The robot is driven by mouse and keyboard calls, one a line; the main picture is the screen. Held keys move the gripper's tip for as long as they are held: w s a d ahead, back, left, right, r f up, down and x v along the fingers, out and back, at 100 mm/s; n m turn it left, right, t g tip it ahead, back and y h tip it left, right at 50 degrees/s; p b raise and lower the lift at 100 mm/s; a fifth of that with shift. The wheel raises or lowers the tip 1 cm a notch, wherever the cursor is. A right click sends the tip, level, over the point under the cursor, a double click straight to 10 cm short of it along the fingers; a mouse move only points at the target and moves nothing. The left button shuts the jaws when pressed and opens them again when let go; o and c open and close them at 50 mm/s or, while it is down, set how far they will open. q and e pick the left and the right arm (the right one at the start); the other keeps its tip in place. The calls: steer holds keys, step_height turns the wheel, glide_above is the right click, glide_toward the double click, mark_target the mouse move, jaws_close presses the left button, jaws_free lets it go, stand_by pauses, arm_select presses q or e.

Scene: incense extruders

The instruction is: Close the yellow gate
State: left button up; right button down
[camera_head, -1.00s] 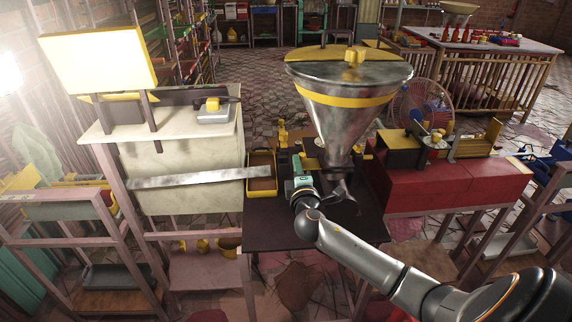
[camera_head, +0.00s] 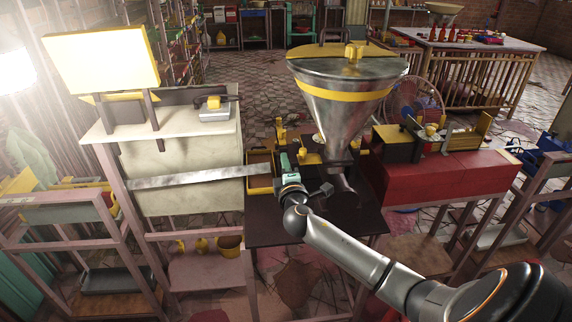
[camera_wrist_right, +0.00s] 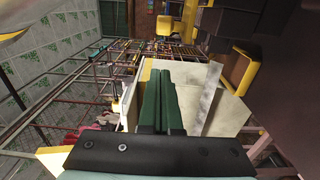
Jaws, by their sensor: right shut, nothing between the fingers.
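My right gripper (camera_head: 285,160) is shut and empty, with its green fingers held over the dark table just left of the hopper's lower end. Its green fingers also show together in the right wrist view (camera_wrist_right: 165,95). A small yellow upright part (camera_head: 280,134) stands behind the fingers; I cannot tell for sure whether it is the yellow gate. A yellow block also shows at the top right of the wrist view (camera_wrist_right: 252,20). The metal hopper (camera_head: 340,112) with a yellow band stands right of the gripper. My left gripper is not in view.
A yellow-rimmed tray (camera_head: 260,188) lies left of the gripper, at the end of a long metal strip (camera_head: 195,177). The dark table (camera_head: 285,230) has bare room at its front. A red bench (camera_head: 455,180) stands on the right.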

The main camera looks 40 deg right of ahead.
steer(key=v, duration=1)
steer(key=s+a+f+m+g+y, duration=0.1)
steer(key=s+a+f+y, duration=0.1)
steer(key=s+a+f, duration=0.3)
steer(key=s+a+f+m+g+y+p, duration=0.1)
steer(key=a+f+g+y, duration=0.15)
steer(key=f, duration=0.45)
steer(key=s+a+f+m+g+y, duration=0.1)
steer(key=s+a+f+y, duration=0.25)
steer(key=f, duration=0.35)
steer(key=s+a+f+m+g+y, duration=0.1)
steer(key=s+a+f+m, duration=0.2)
steer(key=s+a, duration=0.2)
steer(key=s+a+f+m+g+y+p, duration=0.1)
steer(key=s+a+f+m+y, duration=0.1)
steer(key=s, duration=0.5)
steer(key=a+f+m, duration=0.1)
steer(key=a+m, duration=0.1)
steer(key=a, duration=0.1)
steer(key=shift+a, duration=0.4)
